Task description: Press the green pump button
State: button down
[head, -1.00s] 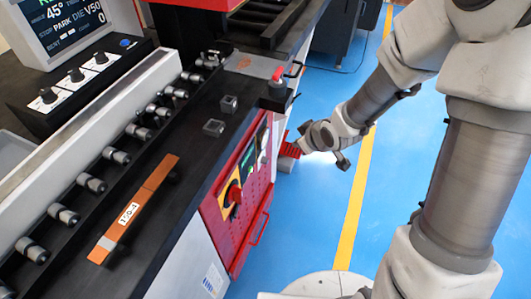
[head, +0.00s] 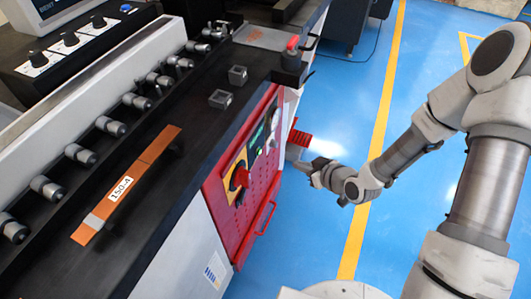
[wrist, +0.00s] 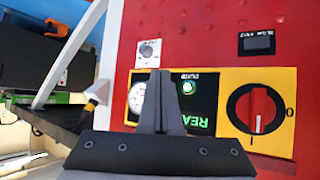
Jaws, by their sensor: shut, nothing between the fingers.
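The green button (wrist: 189,87) shows in the wrist view as a small lit green round with a pale ring, on the machine's control panel. A dark display with green letters (wrist: 203,112) sits just below and right of it. My gripper (wrist: 160,75) is shut and empty. Its fingers stand in front of the panel, just left of the button, and cover part of the panel. In the head view my gripper (head: 309,167) is right of the red machine front (head: 262,185), apart from it in the picture. The exact gap cannot be told.
A red rotary switch (wrist: 255,110) on a yellow plate is right of the display. A round gauge (wrist: 137,97) and a silver knob (wrist: 149,50) are left. A red handle (head: 267,218) sticks out from the machine front. Blue floor (head: 310,235) is clear at right.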

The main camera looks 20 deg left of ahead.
aim_at(259, 151)
jog(key=shift+a, duration=0.1)
jog(key=a+b, duration=0.1)
jog(key=a, duration=0.7)
jog(key=shift+w+a, duration=0.25)
jog(key=shift+w, duration=0.1)
jog(key=shift+a, duration=0.1)
dwell(1.9)
jog(key=shift+a+b, duration=0.35)
jog(key=shift+w+a, duration=0.1)
jog(key=shift+a, duration=0.35)
dwell(0.6)
jog(key=shift+d, duration=0.1)
jog(key=shift+d+b, duration=0.3)
jog(key=shift+d, duration=0.5)
